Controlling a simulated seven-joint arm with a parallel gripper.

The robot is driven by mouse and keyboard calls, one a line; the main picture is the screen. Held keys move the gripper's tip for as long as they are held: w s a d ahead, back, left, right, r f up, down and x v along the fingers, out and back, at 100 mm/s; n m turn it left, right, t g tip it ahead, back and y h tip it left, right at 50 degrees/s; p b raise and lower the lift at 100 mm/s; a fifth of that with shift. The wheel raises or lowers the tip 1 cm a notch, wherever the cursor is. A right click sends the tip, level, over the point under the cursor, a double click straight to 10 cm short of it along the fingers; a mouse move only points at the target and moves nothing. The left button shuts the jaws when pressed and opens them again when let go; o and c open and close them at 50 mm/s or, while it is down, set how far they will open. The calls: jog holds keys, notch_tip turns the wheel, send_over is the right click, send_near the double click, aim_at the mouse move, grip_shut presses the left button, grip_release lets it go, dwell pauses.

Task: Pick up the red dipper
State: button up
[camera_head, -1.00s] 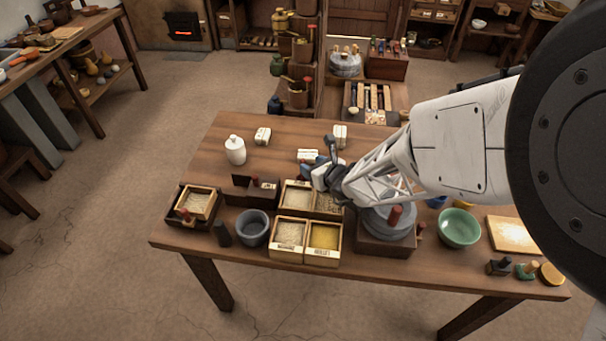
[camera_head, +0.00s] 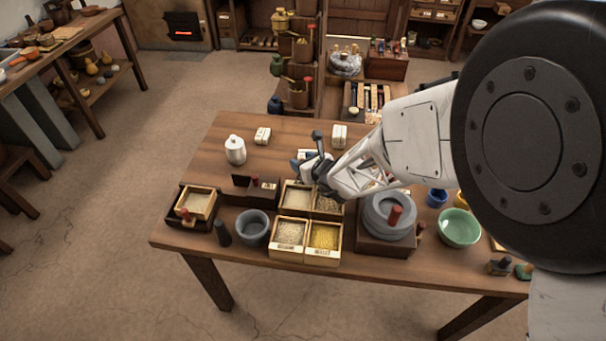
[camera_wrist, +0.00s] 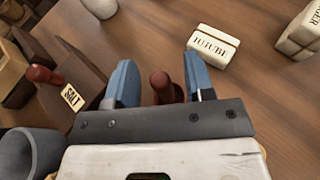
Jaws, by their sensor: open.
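My gripper (camera_head: 308,167) is over the back of the table, just behind the grain boxes. In the wrist view its two blue fingers (camera_wrist: 157,72) are apart. A dark red, rounded handle (camera_wrist: 162,86) shows between them, its lower part hidden by the gripper body; I see no clear contact. A second, brighter red handle (camera_wrist: 44,75) sticks out beside a box labelled SALT (camera_wrist: 72,96), left of the fingers. Which handle belongs to the red dipper is not certain, as neither bowl shows. In the head view the gripper hides the handle between the fingers.
A white JUJUBE block (camera_wrist: 213,46) lies close beyond the right finger. A grey mortar (camera_head: 252,228), open grain boxes (camera_head: 307,253), a stone quern (camera_head: 388,222) and a green bowl (camera_head: 459,228) stand along the front. A white jar (camera_head: 235,150) stands back left.

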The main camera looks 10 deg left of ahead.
jog(key=shift+c, duration=0.2)
grip_shut()
jog(key=shift+r, duration=0.15)
dwell(0.3)
notch_tip(320, 180, up, 10)
jog(key=shift+f, duration=0.15)
dwell(0.4)
dwell(0.5)
